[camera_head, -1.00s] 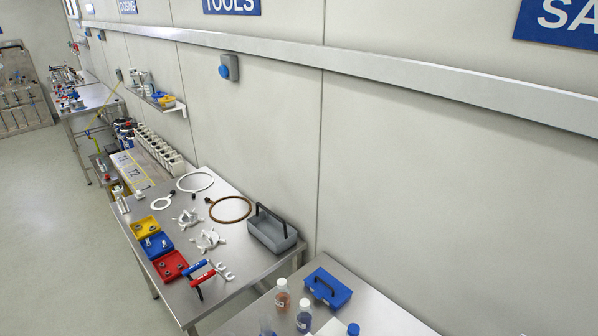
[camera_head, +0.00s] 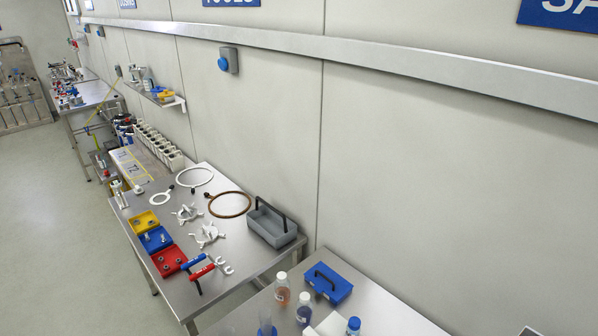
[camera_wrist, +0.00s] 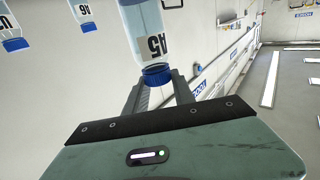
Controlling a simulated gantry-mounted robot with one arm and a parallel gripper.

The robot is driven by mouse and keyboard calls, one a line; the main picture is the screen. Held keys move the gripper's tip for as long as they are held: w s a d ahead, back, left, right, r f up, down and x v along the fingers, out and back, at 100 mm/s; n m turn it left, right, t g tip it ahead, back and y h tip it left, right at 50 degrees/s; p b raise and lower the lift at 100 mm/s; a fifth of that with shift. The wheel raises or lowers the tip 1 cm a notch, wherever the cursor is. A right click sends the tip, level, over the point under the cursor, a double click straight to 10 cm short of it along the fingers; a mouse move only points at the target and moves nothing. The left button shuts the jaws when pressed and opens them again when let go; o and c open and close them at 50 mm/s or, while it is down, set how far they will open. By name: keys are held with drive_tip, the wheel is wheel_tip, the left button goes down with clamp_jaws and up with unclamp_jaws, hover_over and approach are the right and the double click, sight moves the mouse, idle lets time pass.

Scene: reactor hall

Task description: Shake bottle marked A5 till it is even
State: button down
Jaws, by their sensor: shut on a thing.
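In the wrist view the bottle marked A5 (camera_wrist: 153,43) is clear with pale contents, a white label and a blue cap. The cap points down in the picture, toward my gripper (camera_wrist: 158,82). My gripper is shut on the bottle at the cap end, with one finger on each side. The label reads A5. I cannot tell whether the contents are even. My gripper does not show in the head view.
A bottle marked A6 (camera_wrist: 84,12) and another blue-capped bottle (camera_wrist: 13,42) show left in the wrist view. In the head view, bottles (camera_head: 282,289) and a blue carry box (camera_head: 328,283) stand on the near bench (camera_head: 385,312). The tool bench (camera_head: 215,277) stands beyond.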

drive_tip(key=shift+f, duration=0.8)
drive_tip(key=shift+r+p, duration=0.5)
drive_tip(key=shift+r, duration=1.85)
wheel_tip(320, 180, down, 5)
drive_tip(key=b, duration=0.3)
drive_tip(key=shift+r, duration=0.2)
drive_tip(key=shift+r+p, duration=0.15)
drive_tip(key=shift+p, duration=0.15)
